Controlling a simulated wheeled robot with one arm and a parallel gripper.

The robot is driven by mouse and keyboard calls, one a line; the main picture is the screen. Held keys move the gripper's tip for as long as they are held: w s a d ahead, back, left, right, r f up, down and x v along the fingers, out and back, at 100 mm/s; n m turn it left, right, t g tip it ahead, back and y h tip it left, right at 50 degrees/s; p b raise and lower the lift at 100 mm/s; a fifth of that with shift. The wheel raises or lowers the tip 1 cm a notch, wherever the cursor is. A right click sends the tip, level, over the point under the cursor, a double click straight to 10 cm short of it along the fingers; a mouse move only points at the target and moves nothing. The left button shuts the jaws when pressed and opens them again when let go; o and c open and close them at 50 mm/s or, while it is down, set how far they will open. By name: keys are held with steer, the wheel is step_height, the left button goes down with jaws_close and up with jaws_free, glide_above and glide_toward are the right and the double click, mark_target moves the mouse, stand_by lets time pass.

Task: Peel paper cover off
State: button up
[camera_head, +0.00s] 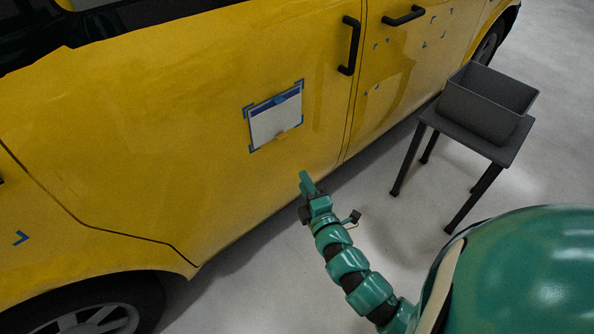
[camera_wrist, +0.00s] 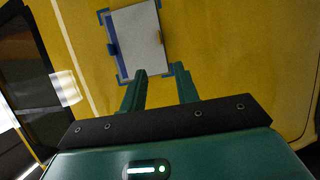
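The paper cover (camera_head: 274,121) is a pale rectangle on the yellow vehicle's side door, with a blue strip along its top and blue corner marks around it. A small yellow tab (camera_head: 281,136) sits at its lower edge. In the wrist view the cover (camera_wrist: 140,42) lies ahead of the fingers, rotated, with a dark blue tab (camera_wrist: 112,48) on its left edge. My gripper (camera_head: 305,178) is below and right of the cover, apart from it. In the wrist view my gripper's two green fingers (camera_wrist: 160,74) are spread with nothing between them.
A grey open bin (camera_head: 487,103) stands on a small dark table (camera_head: 468,138) at the right. Black door handles (camera_head: 350,46) stick out to the right of the cover. Several blue corner marks (camera_head: 425,44) dot the rear door. Grey floor lies between vehicle and table.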

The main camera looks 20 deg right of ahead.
steer(key=w+b, duration=0.1)
steer(key=w, duration=1.6)
steer(key=shift+c, duration=0.4)
jaws_close()
steer(key=shift+s+d, duration=0.25)
steer(key=shift+s, duration=0.4)
steer(key=s+d+p, duration=0.1)
steer(key=s+d, duration=0.1)
steer(key=s, duration=0.4)
steer(key=shift+s+d+p, duration=0.15)
steer(key=shift+s+p, duration=0.1)
steer(key=shift+p, duration=0.1)
stand_by(0.8)
stand_by(0.5)
